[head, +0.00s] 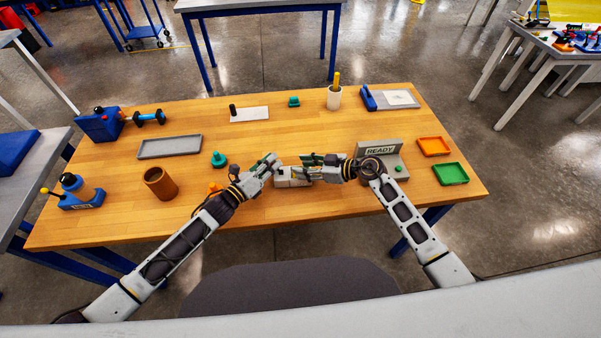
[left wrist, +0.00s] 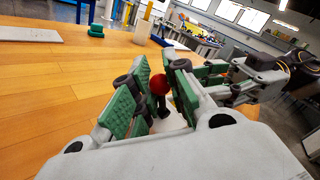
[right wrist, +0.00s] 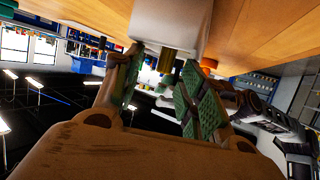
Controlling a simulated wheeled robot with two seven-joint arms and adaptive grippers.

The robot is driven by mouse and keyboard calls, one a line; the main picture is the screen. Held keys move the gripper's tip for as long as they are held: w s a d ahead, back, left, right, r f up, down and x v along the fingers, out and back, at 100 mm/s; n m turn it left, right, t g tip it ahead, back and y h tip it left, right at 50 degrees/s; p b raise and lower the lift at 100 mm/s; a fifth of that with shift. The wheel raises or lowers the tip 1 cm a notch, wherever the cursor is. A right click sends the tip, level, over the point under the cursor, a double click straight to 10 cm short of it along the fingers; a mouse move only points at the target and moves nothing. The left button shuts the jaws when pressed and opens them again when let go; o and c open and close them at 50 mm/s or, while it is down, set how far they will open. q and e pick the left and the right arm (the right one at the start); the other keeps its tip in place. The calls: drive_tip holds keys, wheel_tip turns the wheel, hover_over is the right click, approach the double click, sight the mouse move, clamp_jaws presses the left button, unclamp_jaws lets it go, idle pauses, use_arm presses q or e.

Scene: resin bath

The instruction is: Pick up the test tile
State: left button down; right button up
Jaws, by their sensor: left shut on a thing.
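My left gripper (head: 274,163) is at the near middle of the table. In the left wrist view its green-padded fingers (left wrist: 160,90) are closed about a small piece with a red ball (left wrist: 159,84), and a dark stem shows below the ball. My right gripper (head: 318,160) is close beside it, above a pale grey block (head: 293,176). In the right wrist view its fingers (right wrist: 168,75) are apart, with the pale block (right wrist: 173,25) and its short brass-coloured stub beyond them. I cannot tell for sure which thing is the test tile; a white plate (head: 262,114) lies at the back.
A grey tray (head: 170,147), a teal knobbed piece (head: 218,160) and a brown cup (head: 160,183) are at left. A READY stand (head: 379,151), an orange tray (head: 434,146) and a green tray (head: 450,173) are at right. The table's middle is mostly clear.

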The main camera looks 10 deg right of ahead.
drive_tip(key=shift+s+f, duration=0.1)
drive_tip(key=shift+f, duration=0.2)
clamp_jaws()
drive_tip(key=shift+r, duration=0.1)
use_arm(q)
drive_tip(key=shift+w, duration=0.1)
use_arm(e)
drive_tip(key=shift+r, duration=0.65)
wheel_tip(320, 180, up, 9)
drive_tip(key=shift+f, duration=0.1)
use_arm(q)
drive_tip(key=c, duration=1.3)
unclamp_jaws()
drive_tip(key=shift+c, duration=0.2)
drive_tip(key=shift+s+a, duration=0.2)
